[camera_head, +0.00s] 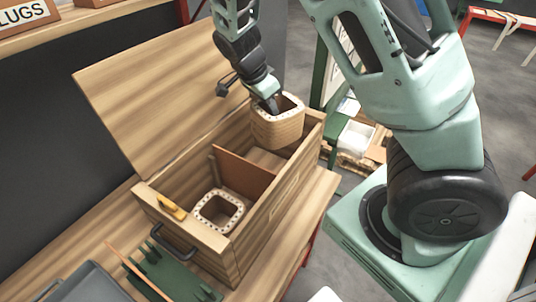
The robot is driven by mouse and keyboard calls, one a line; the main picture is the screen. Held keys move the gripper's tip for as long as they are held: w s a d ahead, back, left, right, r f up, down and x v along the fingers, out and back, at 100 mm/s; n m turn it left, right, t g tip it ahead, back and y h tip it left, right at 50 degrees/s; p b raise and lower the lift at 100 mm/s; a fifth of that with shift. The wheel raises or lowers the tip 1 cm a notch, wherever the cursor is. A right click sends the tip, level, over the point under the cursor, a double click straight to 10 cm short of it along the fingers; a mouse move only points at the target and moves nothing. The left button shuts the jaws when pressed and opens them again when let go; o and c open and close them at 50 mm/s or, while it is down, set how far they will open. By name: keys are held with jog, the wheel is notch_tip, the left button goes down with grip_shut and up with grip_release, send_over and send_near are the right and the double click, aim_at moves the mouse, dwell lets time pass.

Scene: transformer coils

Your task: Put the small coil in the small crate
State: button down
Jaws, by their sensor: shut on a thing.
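My gripper (272,104) is shut on the wall of a tan, square-ringed coil (278,130) with a pale dotted rim. The held coil is roughly upright, over or in the far compartment of an open wooden crate (276,197); its exact height is unclear. A second coil (218,211), with a pale dotted top and dark opening, sits in the near compartment. A reddish-brown divider (243,172) stands between the compartments. I cannot tell which coil is the small one, or whether this is the small crate. My fingertips are partly hidden by the held coil.
The crate's raised lid (155,100) leans back on the left. A green rack (165,272) and grey tray (85,285) are in front on the wooden bench (290,240). White and wooden boxes (357,138) stand beyond.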

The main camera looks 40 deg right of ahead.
notch_tip(320, 180, down, 18)
jog(key=p, duration=0.2)
jog(key=shift+f+p, duration=0.25)
jog(key=shift+p, duration=0.05)
jog(key=shift+f, duration=0.2)
jog(key=c, duration=1.3)
grip_release()
jog(key=shift+r, duration=0.15)
